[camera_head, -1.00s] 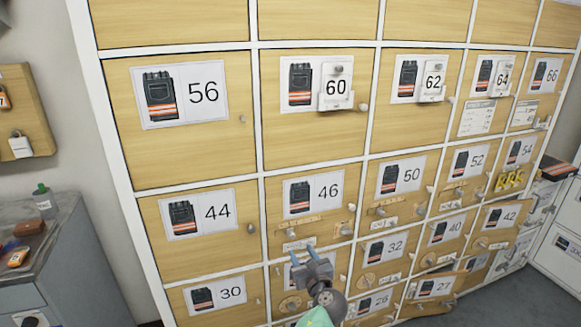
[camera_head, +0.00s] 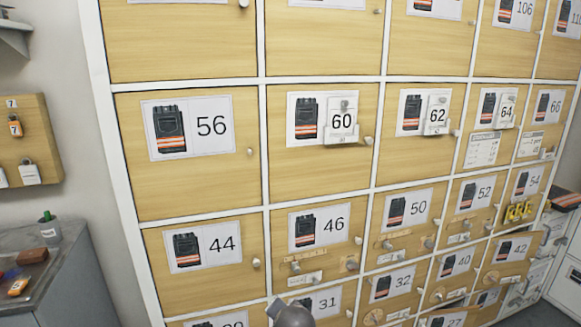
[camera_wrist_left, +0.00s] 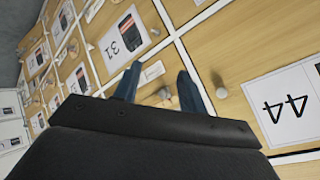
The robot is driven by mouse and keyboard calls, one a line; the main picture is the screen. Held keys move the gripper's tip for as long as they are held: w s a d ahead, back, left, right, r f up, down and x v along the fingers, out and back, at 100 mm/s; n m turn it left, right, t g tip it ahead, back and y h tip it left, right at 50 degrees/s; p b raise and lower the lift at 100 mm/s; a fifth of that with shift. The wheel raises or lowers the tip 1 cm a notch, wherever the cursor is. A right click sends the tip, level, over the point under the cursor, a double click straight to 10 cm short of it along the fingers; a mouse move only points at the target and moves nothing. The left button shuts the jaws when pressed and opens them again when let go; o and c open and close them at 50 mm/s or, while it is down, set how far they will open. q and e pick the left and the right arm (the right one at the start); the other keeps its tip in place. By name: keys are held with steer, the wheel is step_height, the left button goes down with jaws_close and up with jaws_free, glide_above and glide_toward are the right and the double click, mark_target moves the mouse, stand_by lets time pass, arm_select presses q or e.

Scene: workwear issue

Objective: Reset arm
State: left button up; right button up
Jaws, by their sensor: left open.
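My left gripper (camera_wrist_left: 158,90) is open in the left wrist view. Its two blue fingers are spread apart, with a small knob on a locker front showing beyond them and nothing held. The 31 label (camera_wrist_left: 124,38) and the upside-down 44 label (camera_wrist_left: 285,105) are on the locker fronts beyond the fingers. In the head view, only a grey part of my left arm (camera_head: 293,315) shows at the bottom edge, in front of the 31 door; the fingers cannot be made out there. My right gripper is in neither view.
A wall of wooden locker doors (camera_head: 190,85) with numbered trouser pictures, knobs and latches fills the head view. A grey cabinet (camera_head: 75,285) with small items on top stands at the left, below a wall key board (camera_head: 35,125).

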arm_select(q)
steer(key=s+a+f+n+g+h, duration=0.1)
steer(key=s+a+f, duration=0.3)
steer(key=s, duration=0.8)
steer(key=s+a+f+n+g+h, duration=0.1)
steer(key=s+a+f+g, duration=0.3)
steer(key=s, duration=0.9)
steer(key=s+a+f+n+g+h, duration=0.1)
steer(key=s+a+f+n+g, duration=0.1)
steer(key=s+a+f, duration=0.3)
steer(key=s+f+n, duration=0.1)
steer(key=s+f, duration=0.3)
steer(key=s, duration=0.4)
steer(key=shift+s+a+f+g, duration=0.2)
steer(key=shift+s+f+g, duration=0.05)
steer(key=shift+g, duration=0.05)
